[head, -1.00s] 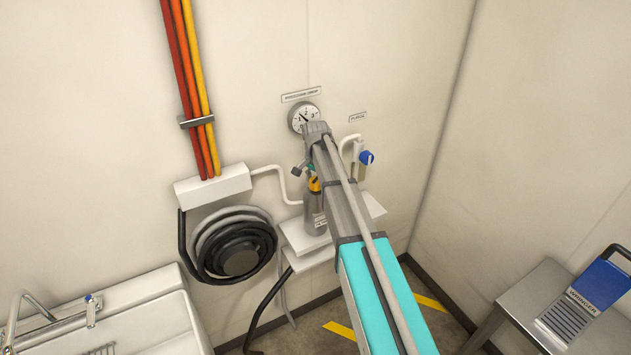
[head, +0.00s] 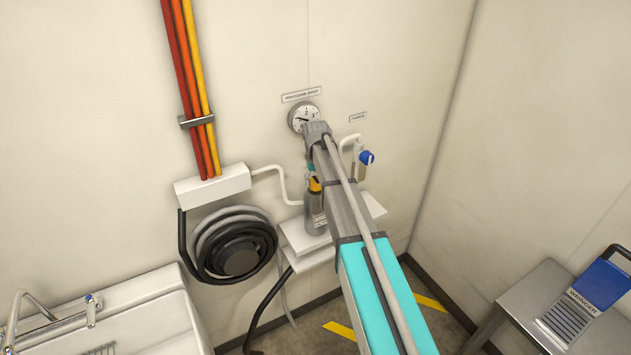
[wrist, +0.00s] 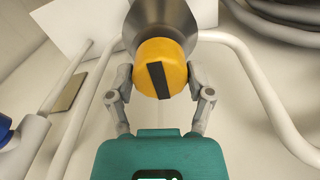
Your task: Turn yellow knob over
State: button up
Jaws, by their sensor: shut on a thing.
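The yellow knob (wrist: 162,68) has a round face with a black bar across it, which stands nearly upright and slightly tilted in the wrist view. It sits on the end of a grey metal body. My gripper (wrist: 160,82) is shut on the knob, one finger on each side. In the head view a small part of the yellow knob (head: 315,185) shows on top of a grey cylinder (head: 313,212), and my arm hides the rest and most of the gripper.
A dial gauge (head: 304,117) is on the wall above. A blue-handled valve (head: 366,158) on a white pipe is to the right. A white shelf (head: 306,241) is under the cylinder. A coiled black hose (head: 236,246) hangs to the left.

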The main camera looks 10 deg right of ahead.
jog(key=n, duration=0.6)
jog(key=shift+s+n, duration=0.1)
jog(key=shift+n, duration=0.2)
dwell(0.4)
jog(key=o, duration=1.1)
